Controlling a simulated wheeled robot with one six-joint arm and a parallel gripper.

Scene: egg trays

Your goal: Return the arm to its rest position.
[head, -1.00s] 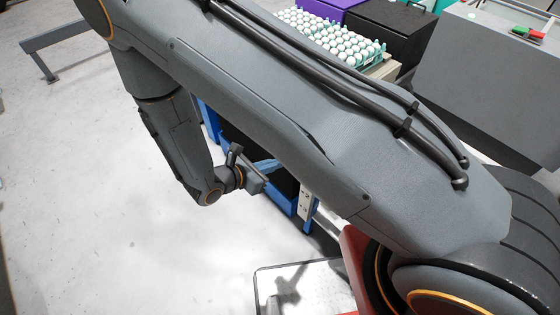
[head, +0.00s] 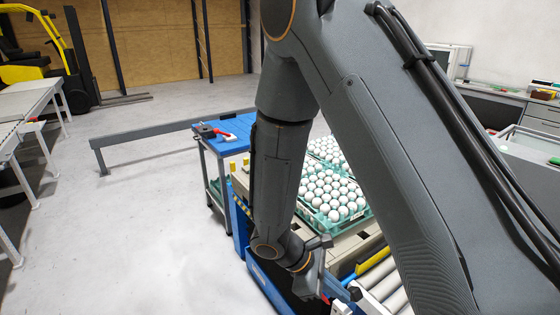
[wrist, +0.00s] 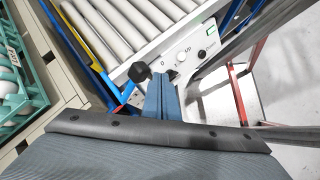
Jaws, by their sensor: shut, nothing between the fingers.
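My arm crosses the head view from the upper middle to the lower right, with its forearm hanging down. My gripper (head: 338,290) is at the lower end of the arm, beside the roller conveyor, and partly hidden by my arm. In the wrist view the blue-grey fingers of my gripper (wrist: 162,98) are together with nothing between them. They point toward the conveyor's end panel. Whether they touch anything cannot be told, but they look apart from it.
Green trays of white eggs (head: 368,212) stand behind my arm, close to it. The roller conveyor (head: 378,276) lies right by my gripper. A blue-topped cart (head: 228,130) stands further back. A grey rail (head: 145,143) crosses the floor. Open floor (head: 135,235) lies to the left.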

